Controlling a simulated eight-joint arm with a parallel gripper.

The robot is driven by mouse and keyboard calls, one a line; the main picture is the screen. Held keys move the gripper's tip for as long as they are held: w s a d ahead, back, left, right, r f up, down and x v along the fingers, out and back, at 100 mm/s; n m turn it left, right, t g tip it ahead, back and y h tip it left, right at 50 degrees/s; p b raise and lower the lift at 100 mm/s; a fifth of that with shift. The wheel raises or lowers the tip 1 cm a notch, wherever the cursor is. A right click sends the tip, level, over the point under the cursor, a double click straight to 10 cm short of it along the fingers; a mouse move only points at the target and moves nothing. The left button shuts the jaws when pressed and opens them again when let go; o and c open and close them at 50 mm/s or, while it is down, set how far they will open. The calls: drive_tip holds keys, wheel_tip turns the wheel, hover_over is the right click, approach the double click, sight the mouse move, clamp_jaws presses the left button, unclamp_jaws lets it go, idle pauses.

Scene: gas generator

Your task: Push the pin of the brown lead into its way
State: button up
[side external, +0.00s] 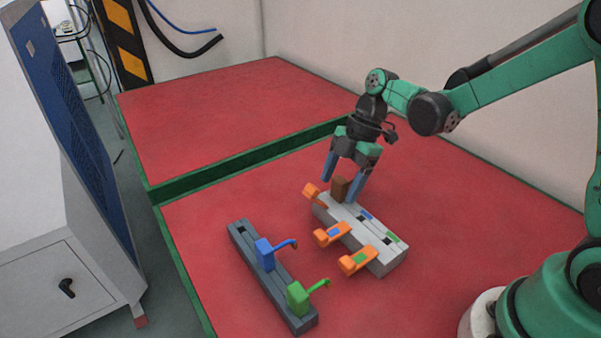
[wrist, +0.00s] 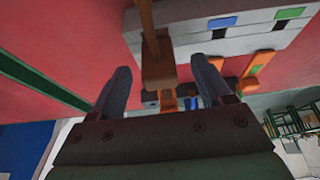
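The brown lead (side external: 340,188) stands at the far end of the pale grey connector block (side external: 387,266), with its body between my fingers. In the wrist view the brown lead (wrist: 158,73) shows its body and a tail reaching over the block (wrist: 190,40). Its pin is hidden, so I cannot tell how deep it sits. My gripper (side external: 343,177) is open around the lead; the wrist view shows gaps between the body and both fingers (wrist: 161,75). An orange lever (side external: 312,192) at this end is more raised than the others.
Two more orange levers (side external: 332,234) (side external: 357,261) stick out from the block, near blue and green marks. A dark rack (side external: 257,283) to the left holds a blue lead (side external: 265,254) and a green lead (side external: 298,298). Red table around them is clear.

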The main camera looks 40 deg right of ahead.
drive_tip(key=shift+v, duration=2.8)
drive_tip(key=shift+s+a+r+m, duration=0.1)
drive_tip(key=shift+s+r+m, duration=0.15)
drive_tip(key=shift+m, duration=0.25)
drive_tip(key=s+r+m+t+h, duration=0.2)
drive_tip(key=s+m+t+h, duration=0.2)
drive_tip(key=m, duration=1.3)
drive_tip(key=s+t, duration=0.2)
drive_tip(key=t, duration=0.1)
drive_tip(key=shift+s+r+h, duration=0.2)
drive_tip(key=shift+s+h, duration=0.1)
